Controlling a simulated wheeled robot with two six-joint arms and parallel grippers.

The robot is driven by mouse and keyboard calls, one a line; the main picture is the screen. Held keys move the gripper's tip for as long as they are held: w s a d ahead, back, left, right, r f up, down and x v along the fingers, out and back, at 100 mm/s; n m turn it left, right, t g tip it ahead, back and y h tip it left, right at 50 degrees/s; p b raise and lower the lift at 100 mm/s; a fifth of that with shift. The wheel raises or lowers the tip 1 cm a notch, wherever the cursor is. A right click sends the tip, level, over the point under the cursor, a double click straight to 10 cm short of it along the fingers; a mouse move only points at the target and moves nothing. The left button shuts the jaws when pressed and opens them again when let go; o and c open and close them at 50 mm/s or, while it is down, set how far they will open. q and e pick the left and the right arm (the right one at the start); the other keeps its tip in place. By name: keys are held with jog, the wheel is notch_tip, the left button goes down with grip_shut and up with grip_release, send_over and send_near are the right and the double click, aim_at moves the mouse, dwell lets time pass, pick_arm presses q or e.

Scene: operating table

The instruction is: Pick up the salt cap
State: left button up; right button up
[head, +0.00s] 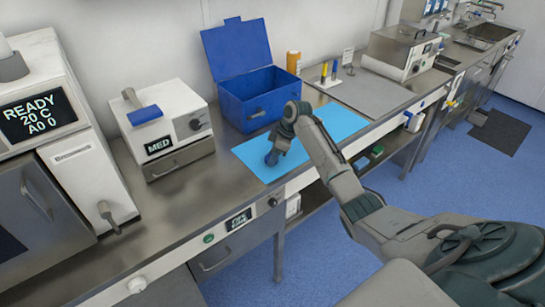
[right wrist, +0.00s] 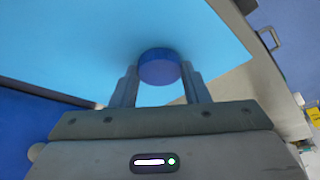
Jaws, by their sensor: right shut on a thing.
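The salt cap (right wrist: 159,67) is a round dark blue cap between the two fingers in the right wrist view. My right gripper (right wrist: 160,85) is shut on it, one finger at each side. In the head view my right gripper (head: 272,158) is low over the light blue mat (head: 335,122), near its left front part, and the cap is hard to make out there. I cannot tell whether the cap touches the mat. My left gripper is not in view.
An open blue box (head: 258,103) stands behind the mat. A white device marked MED (head: 166,140) is to the left. An orange-brown bottle (head: 293,62) and a grey tray (head: 368,90) with upright tools stand behind and right. The counter's front edge is close to the mat.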

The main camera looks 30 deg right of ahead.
aim_at(268, 158)
jog(key=shift+r+b, duration=0.35)
jog(key=shift+r, duration=0.1)
notch_tip(268, 158, up, 2)
jog(key=shift+s+r+b, duration=0.15)
jog(key=shift+b, duration=0.6)
jog(key=s+a+r+b, duration=0.1)
jog(key=s+b, duration=0.1)
jog(key=s, duration=0.5)
jog(key=s+a+b, duration=0.1)
jog(key=s+a, duration=0.1)
jog(key=s, duration=0.6)
jog(key=shift+s+r+b, duration=0.25)
jog(key=shift+r+b, duration=0.1)
jog(key=shift+f, duration=0.1)
